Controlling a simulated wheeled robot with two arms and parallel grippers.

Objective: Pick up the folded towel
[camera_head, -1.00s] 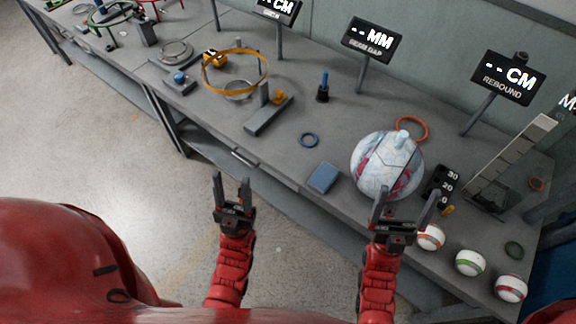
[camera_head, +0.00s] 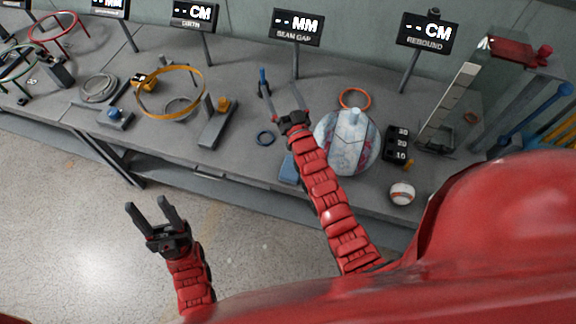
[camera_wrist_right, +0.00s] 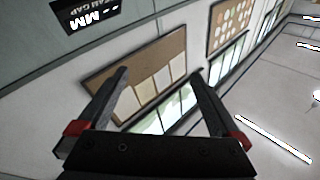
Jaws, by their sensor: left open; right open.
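My left gripper (camera_head: 147,205) is open and empty over the floor, in front of the table.
A blue-topped post (camera_head: 263,80) stands near my right gripper. A striped ball (camera_head: 402,193) is at right.

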